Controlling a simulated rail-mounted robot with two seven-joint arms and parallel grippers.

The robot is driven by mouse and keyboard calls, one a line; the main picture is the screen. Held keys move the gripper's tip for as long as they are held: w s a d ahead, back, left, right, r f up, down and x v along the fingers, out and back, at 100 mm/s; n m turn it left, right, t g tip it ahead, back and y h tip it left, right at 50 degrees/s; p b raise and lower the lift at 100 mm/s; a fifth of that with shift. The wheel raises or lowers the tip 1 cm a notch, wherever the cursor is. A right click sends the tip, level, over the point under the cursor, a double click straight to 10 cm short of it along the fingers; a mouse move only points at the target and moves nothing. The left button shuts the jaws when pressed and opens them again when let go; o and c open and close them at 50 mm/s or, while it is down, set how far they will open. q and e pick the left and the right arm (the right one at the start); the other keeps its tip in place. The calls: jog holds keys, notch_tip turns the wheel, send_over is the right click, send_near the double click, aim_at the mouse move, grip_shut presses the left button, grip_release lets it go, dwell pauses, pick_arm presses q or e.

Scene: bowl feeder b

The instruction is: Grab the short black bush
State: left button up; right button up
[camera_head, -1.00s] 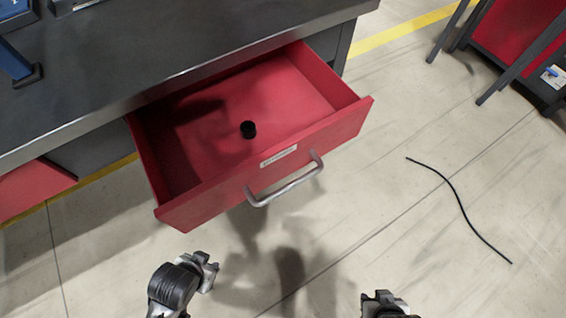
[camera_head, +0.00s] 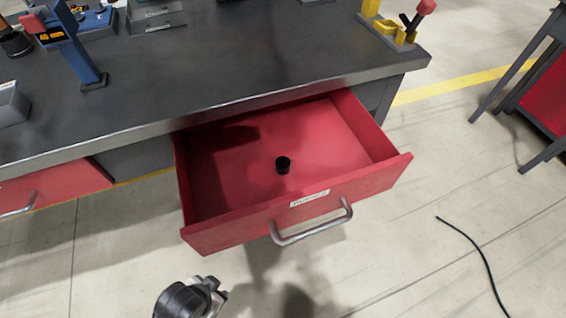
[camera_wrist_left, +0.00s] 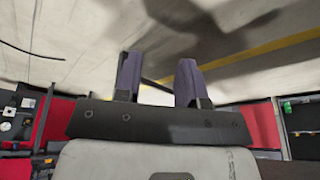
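The short black bush (camera_head: 283,165) stands on the floor of the open red drawer (camera_head: 236,190), near its middle. My left arm shows at the bottom of the head view, in front of the drawer and apart from the bush; its fingertips are not clear there. In the left wrist view my left gripper (camera_wrist_left: 157,80) has two purple-grey fingers set apart with nothing between them, so it is open. The bush does not show in the left wrist view. My right gripper is not in view.
The drawer's grey handle (camera_head: 312,224) sticks out at the front. The dark workbench (camera_head: 250,60) overhangs the drawer's back. A blue press-like tool (camera_head: 75,45) and a yellow fixture (camera_head: 390,32) stand on the bench. A black cable (camera_head: 476,249) lies on the floor at right.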

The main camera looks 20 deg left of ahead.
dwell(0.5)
pick_arm(q)
jog(key=o, duration=0.5)
